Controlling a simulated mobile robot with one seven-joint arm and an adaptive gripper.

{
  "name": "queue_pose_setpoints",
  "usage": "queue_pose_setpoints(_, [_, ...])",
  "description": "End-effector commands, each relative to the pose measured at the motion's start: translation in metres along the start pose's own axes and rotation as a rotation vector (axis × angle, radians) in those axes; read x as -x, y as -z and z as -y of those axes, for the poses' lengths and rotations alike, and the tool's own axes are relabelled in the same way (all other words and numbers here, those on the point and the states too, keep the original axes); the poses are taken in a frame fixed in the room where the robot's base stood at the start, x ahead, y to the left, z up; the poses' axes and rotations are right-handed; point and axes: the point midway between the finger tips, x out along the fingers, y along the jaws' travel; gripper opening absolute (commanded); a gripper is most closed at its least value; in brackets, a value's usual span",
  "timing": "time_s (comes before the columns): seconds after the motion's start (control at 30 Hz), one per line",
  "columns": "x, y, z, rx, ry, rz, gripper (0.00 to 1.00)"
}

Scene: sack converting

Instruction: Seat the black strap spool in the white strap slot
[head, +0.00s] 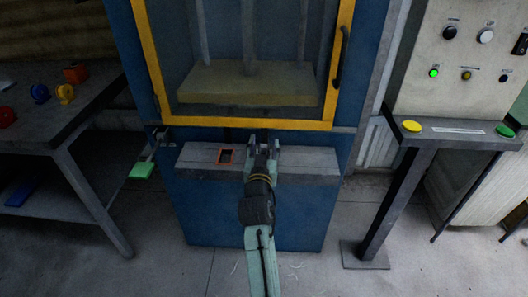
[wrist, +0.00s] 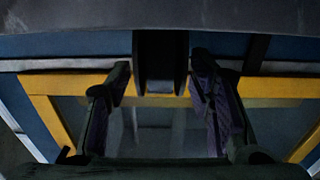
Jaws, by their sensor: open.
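My gripper (head: 263,146) is at the grey ledge on the front of the blue machine, with its fingers apart. In the wrist view a dark upright piece, seemingly the black strap spool (wrist: 161,62), is between the two open fingers (wrist: 160,85). It meets the grey ledge (wrist: 60,18) at the top of that view, and gaps show between it and both fingers. In the head view my gripper and arm cover this spot. I cannot make out the white strap slot or tell how deep the spool sits.
An orange-rimmed slot (head: 227,156) is in the ledge (head: 310,161), left of my gripper. A yellow-framed door (head: 250,124) stands close behind. A table (head: 60,140) at left holds red, blue and yellow spools (head: 64,93). A stand with buttons (head: 411,126) is at right.

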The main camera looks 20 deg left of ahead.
Motion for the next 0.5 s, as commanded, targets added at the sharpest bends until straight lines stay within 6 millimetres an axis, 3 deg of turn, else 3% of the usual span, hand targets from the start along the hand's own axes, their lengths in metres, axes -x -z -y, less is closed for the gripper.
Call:
queue_pose_setpoints(0.2, [-0.0007,-0.0005,0.0002,0.000,0.000,0.000,0.48])
queue_pose_setpoints(0.5, [-0.0005,-0.0005,0.0003,0.000,0.000,0.000,0.28])
